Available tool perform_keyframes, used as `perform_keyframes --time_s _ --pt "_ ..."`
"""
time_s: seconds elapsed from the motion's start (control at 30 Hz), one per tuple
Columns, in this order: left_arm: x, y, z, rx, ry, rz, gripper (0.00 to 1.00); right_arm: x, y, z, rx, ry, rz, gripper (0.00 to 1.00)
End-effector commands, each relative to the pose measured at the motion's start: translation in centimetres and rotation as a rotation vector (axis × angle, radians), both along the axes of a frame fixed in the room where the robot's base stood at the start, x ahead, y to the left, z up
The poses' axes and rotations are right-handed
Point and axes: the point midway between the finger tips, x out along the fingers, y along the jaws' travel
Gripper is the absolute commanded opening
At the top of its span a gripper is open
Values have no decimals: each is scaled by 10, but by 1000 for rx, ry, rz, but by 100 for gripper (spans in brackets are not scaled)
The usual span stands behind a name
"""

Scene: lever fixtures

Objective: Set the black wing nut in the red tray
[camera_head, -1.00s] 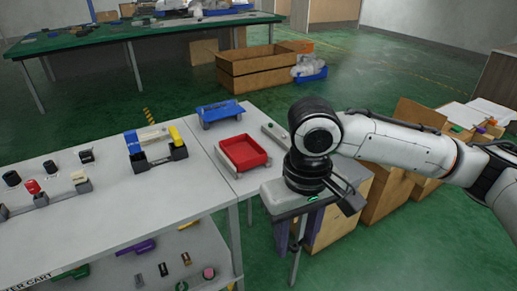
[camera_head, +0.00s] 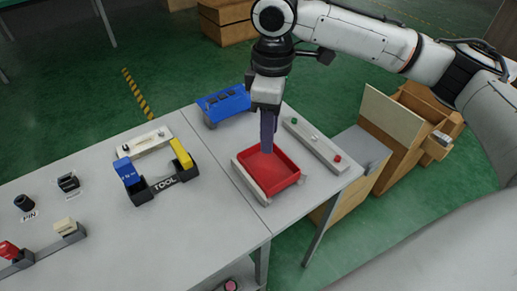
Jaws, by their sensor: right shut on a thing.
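The red tray (camera_head: 290,183) sits on the light table, right of the seam between two tabletops. My right gripper (camera_head: 268,151) points straight down, with its purple fingers over the tray's back half. The fingertips reach down to about the tray's rim; I cannot tell whether they touch it. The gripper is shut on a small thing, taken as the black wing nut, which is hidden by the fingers. The tray floor that shows looks empty. My left gripper is not in view.
A blue tray (camera_head: 226,105) stands behind the red one. A grey strip with buttons (camera_head: 314,145) lies to its right. Table in front of the tray is clear.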

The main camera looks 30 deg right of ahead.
Motion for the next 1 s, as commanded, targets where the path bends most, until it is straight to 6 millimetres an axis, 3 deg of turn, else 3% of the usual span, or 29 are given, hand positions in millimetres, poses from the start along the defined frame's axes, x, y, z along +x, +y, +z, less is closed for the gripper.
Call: perform_keyframes --time_s 0.3,0.53,0.7,1.0 --pt "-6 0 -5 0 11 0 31 1 -2 -52 -2 3 26 14" --pt "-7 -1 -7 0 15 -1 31 1 -1 -70 -2 2 25 14" --pt "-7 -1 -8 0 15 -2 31 1 -1 -94 -2 3 24 14" --pt "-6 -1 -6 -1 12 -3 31 1 -1 -98 -1 0 25 14"
